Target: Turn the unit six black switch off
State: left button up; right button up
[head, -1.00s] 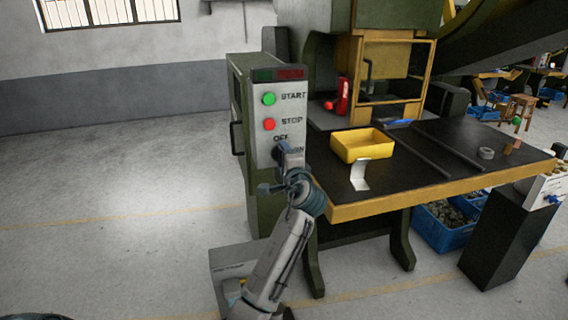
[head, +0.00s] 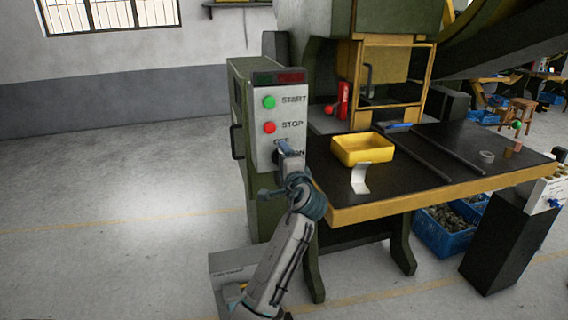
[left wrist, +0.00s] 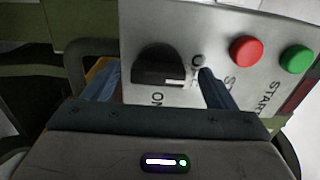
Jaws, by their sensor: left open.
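The black switch (left wrist: 158,66) is a rotary knob with a white mark, low on the grey control panel (left wrist: 215,20) in the left wrist view. The mark sits at the knob's edge between the OFF and ON labels; I cannot tell exactly which it points to. My left gripper (left wrist: 160,88) is open, its two blue-grey fingers either side of the knob. Contact cannot be made out. In the head view my left gripper (head: 287,152) is at the lower part of the panel (head: 264,100) and hides the knob. My right gripper is not in view.
A green START button (head: 269,102) and red STOP button (head: 269,128) sit above the switch. The dark press table (head: 400,180) with a yellow edge, bearing a yellow bin (head: 362,148), stands close on the right. Open floor lies to the left.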

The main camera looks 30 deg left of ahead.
pick_arm(q)
jog(key=b+v, duration=0.2)
jog(key=v, duration=0.8)
jog(key=shift+s+d+b, duration=0.25)
jog(key=shift+s+b, duration=0.1)
